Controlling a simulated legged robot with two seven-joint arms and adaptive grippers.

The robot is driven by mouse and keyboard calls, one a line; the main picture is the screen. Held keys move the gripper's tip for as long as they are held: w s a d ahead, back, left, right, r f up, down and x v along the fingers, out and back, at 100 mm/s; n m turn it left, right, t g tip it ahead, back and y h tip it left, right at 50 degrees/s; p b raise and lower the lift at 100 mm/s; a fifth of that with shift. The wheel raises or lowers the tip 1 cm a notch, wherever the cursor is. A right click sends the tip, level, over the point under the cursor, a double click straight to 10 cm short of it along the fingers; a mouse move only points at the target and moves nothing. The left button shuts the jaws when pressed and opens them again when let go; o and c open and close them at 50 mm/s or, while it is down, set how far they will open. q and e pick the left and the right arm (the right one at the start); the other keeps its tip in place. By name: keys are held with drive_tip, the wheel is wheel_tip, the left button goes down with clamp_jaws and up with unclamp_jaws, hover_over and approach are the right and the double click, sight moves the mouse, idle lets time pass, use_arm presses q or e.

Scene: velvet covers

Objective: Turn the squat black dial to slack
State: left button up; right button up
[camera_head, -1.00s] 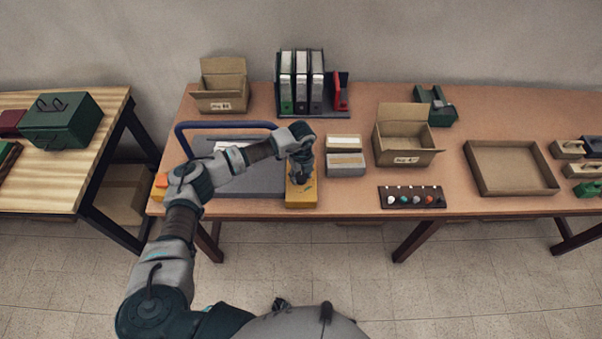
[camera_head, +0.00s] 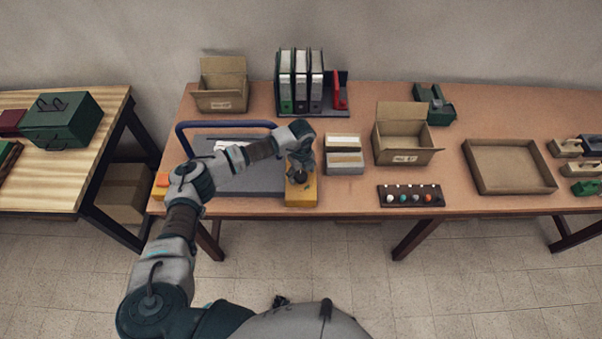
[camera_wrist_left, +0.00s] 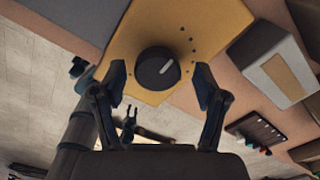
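The squat black dial (camera_wrist_left: 157,69) sits on the yellow face of a box (camera_wrist_left: 205,22) in the left wrist view. A pale pointer line on its top slants toward the upper right. Small dark marks lie on the yellow face above and right of it; no wording is readable. My left gripper (camera_wrist_left: 160,82) is open, with one finger on each side of the dial and a visible gap to each. In the head view my left gripper (camera_head: 300,174) is over the yellow box (camera_head: 302,198) and largely hides the dial. My right gripper is not in view.
A grey-and-white box (camera_head: 345,162) stands close right of the yellow box. A grey board (camera_head: 258,183) with a blue bar (camera_head: 225,126) lies to the left. An open carton (camera_head: 405,155) and a dark strip with coloured knobs (camera_head: 411,202) are farther right.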

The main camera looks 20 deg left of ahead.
sight(301, 174)
use_arm(q)
wheel_tip(301, 174, up, 12)
drive_tip(key=shift+f, duration=0.15)
idle(0.5)
idle(0.3)
